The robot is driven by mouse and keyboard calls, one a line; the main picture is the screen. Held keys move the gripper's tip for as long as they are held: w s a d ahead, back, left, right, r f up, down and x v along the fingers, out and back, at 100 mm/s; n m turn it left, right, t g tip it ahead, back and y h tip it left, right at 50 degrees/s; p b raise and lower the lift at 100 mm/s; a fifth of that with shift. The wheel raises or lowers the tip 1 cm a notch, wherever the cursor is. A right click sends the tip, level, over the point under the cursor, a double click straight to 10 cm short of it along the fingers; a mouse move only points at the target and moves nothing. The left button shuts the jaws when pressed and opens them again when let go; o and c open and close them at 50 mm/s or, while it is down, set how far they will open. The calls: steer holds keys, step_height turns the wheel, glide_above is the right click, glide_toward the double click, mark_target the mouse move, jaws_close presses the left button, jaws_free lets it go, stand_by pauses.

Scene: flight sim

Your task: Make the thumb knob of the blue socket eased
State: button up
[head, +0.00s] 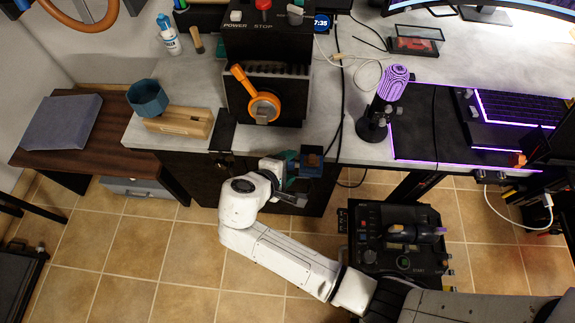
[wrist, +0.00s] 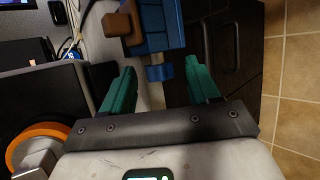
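The blue socket (head: 312,170) is at the front edge of the desk, with a brown part on it. In the wrist view the blue socket (wrist: 165,20) is at the top, just beyond my fingers. A brown knob (wrist: 119,22) sticks out of its left side; it looks like the thumb knob. A smaller blue piece (wrist: 159,72) hangs below the socket, in line with the gap between my fingers. My gripper (wrist: 160,88) is open, with green fingers apart and nothing between the tips. In the head view my gripper (head: 292,174) is beside the socket, partly hidden by my wrist.
A purple joystick (head: 390,85) stands to the right. A blue hexagonal cup (head: 147,97) sits on a wooden block (head: 180,123). The desk front and cabinet are close to my gripper.

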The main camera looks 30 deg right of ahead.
steer(key=v, duration=1.1)
steer(key=shift+f, duration=0.1)
